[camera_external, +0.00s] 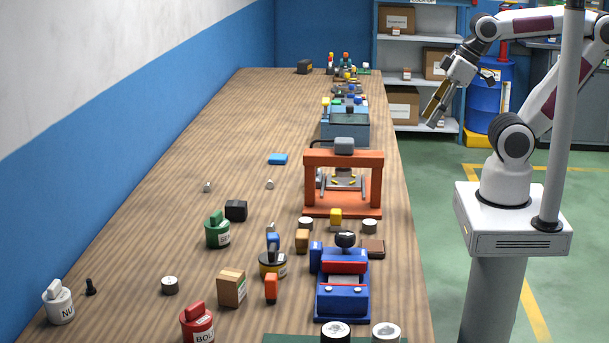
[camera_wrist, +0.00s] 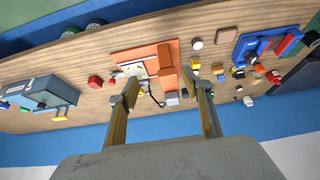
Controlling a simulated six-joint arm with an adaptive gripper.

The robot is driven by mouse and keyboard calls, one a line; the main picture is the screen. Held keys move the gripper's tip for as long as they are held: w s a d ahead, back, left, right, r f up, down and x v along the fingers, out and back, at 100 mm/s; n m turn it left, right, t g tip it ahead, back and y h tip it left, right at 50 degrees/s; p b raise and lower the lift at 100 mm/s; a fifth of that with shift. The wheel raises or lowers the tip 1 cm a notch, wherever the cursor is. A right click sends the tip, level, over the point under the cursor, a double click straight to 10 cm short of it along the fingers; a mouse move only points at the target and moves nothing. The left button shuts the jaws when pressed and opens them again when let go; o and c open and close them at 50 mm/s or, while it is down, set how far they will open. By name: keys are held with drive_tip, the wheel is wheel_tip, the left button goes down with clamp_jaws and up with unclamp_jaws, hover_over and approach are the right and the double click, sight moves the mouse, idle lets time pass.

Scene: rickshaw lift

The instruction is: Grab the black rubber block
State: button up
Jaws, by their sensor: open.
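A black block (camera_external: 236,210) sits on the wooden table in the external view, left of the orange frame and just behind the green canister. A second dark block (camera_external: 304,66) lies at the table's far end; I cannot tell from looks which is rubber. My gripper (camera_external: 434,118) is raised in the air off the table's right side, well apart from both blocks. In the wrist view my gripper (camera_wrist: 164,90) has its two fingers spread with nothing held between them. I cannot pick out the black block with certainty in the wrist view.
An orange frame (camera_external: 343,158), a blue vise (camera_external: 343,285) and a grey-blue machine (camera_external: 345,130) stand along the table's right side. Near the block are a green canister (camera_external: 217,232) and a blue piece (camera_external: 278,159). The table's left middle is mostly clear. A grey post stands beside my base.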

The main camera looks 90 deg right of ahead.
drive_tip(key=shift+w, duration=0.1)
drive_tip(key=w+a+r+t+y, duration=0.1)
drive_tip(key=w+a+t, duration=0.15)
drive_tip(key=w, duration=1.15)
drive_tip(key=w+a+f+t, duration=0.1)
drive_tip(key=w+f, duration=0.3)
drive_tip(key=w, duration=0.6)
drive_tip(key=w+a+f+t, duration=0.1)
drive_tip(key=w+a+f, duration=0.2)
drive_tip(key=w, duration=0.6)
drive_tip(key=w+a+f+t+h, duration=0.1)
drive_tip(key=w+f, duration=0.4)
drive_tip(key=w, duration=0.5)
drive_tip(key=shift+w+a+f+t, duration=0.35)
drive_tip(key=shift+a+t, duration=0.2)
drive_tip(key=shift+a, duration=0.2)
drive_tip(key=shift+f, duration=0.1)
approach(239, 203)
drive_tip(key=shift+x, duration=2.65)
drive_tip(key=shift+d, duration=0.1)
